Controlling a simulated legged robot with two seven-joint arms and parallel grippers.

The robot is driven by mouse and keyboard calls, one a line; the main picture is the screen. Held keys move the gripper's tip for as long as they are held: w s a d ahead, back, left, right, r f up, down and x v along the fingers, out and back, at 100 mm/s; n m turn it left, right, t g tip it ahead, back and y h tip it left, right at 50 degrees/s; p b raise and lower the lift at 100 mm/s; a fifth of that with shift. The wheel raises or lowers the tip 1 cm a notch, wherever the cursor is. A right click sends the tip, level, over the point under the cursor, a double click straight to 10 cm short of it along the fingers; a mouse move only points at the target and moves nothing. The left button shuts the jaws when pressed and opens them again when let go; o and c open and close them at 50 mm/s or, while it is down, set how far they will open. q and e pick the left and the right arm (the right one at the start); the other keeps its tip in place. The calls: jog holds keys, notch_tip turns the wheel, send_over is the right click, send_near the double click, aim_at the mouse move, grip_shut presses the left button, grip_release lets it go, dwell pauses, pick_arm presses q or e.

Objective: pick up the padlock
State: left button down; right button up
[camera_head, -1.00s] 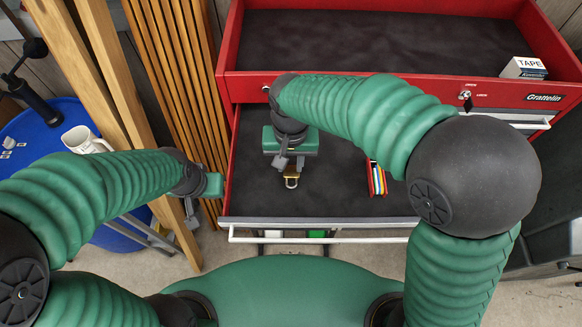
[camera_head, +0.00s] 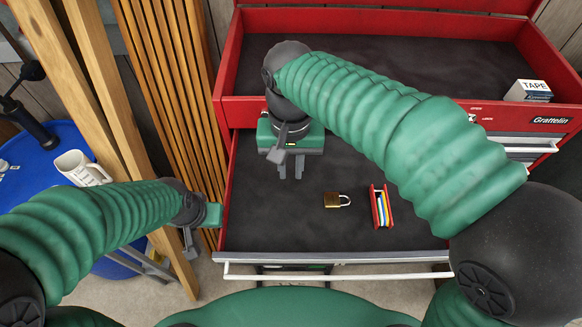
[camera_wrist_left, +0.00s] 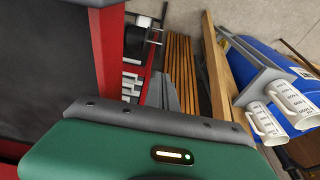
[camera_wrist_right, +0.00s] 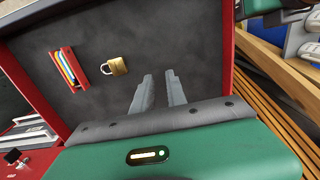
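The brass padlock (camera_head: 332,200) lies flat on the dark liner of the open red drawer (camera_head: 350,257), its shackle pointing right in the head view. It also shows in the right wrist view (camera_wrist_right: 117,67), left of the fingers. My right gripper (camera_head: 291,172) is over the drawer, left of and beyond the padlock. Its two fingers (camera_wrist_right: 158,88) are a little apart with nothing between them, and do not touch the padlock. My left gripper (camera_head: 190,242) is outside the drawer on the left, by the wooden planks; its finger opening is unclear.
A red holder with coloured strips (camera_head: 381,207) lies right of the padlock. A tape box (camera_head: 528,91) stands on the upper right of the red chest. The drawer's front middle is clear.

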jog(key=o, duration=0.5)
jog(key=shift+w+a, duration=0.1)
jog(key=shift+a, duration=0.05)
jog(key=shift+c, duration=0.2)
jog(key=o, duration=0.7)
jog(key=shift+s, duration=0.25)
jog(key=shift+o, duration=0.6)
jog(key=shift+w, duration=0.1)
